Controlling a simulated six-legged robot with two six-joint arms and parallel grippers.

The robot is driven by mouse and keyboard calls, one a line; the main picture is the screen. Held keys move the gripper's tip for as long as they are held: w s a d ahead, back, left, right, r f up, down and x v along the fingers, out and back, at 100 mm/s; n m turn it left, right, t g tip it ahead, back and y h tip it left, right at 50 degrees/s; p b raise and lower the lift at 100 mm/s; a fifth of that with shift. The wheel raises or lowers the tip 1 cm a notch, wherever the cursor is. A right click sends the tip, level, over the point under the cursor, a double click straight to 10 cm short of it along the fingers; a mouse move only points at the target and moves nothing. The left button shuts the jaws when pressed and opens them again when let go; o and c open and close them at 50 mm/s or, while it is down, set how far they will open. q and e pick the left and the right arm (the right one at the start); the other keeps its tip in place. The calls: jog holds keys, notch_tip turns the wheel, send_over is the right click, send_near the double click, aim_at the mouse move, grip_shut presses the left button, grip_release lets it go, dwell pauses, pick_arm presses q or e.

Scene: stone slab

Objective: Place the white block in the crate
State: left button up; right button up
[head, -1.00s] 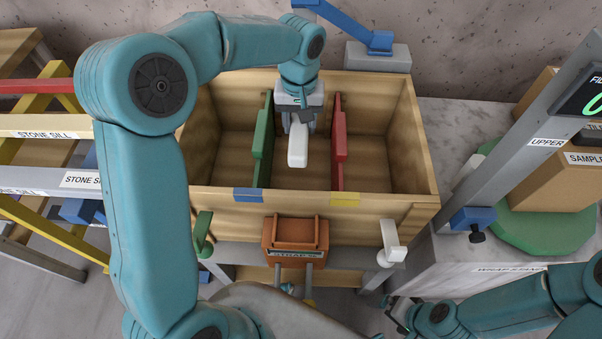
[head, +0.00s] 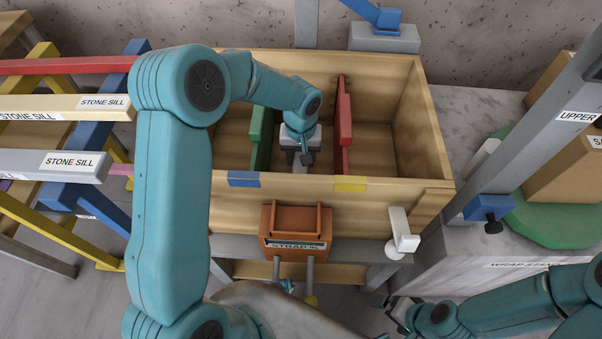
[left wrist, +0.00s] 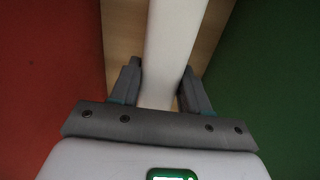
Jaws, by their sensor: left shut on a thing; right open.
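The white block (head: 300,168) is inside the wooden crate (head: 415,190), mostly hidden in the head view by my left gripper and the front wall. My left gripper (head: 300,158) is shut on it, low between a green divider (head: 262,138) and a red divider (head: 343,120). In the left wrist view the long white block (left wrist: 174,45) lies between the fingers (left wrist: 160,90), over the wooden floor. I cannot tell whether it touches the floor. My right gripper (head: 398,312) is open and empty at the lower right, outside the crate.
A brown strap box (head: 296,232) and a white bracket (head: 402,232) are at the crate's front. Blue (head: 244,179) and yellow (head: 350,184) marks are on the front rim. Stone sill racks (head: 60,165) stand left. A grey post (head: 530,130) stands right. The crate's right compartment is clear.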

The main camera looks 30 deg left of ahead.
pick_arm(q)
notch_tip(320, 180, down, 8)
jog(key=shift+r+b, duration=0.25)
jog(key=shift+b, duration=0.3)
jog(key=shift+r, duration=0.1)
jog(key=o, duration=0.6)
jog(key=shift+f, duration=0.2)
jog(key=o, duration=0.4)
jog(key=shift+o, duration=0.2)
jog(key=shift+r, duration=0.1)
jog(key=shift+r, duration=0.2)
notch_tip(320, 180, up, 12)
jog(key=shift+f+p, duration=0.1)
jog(key=shift+p, duration=1)
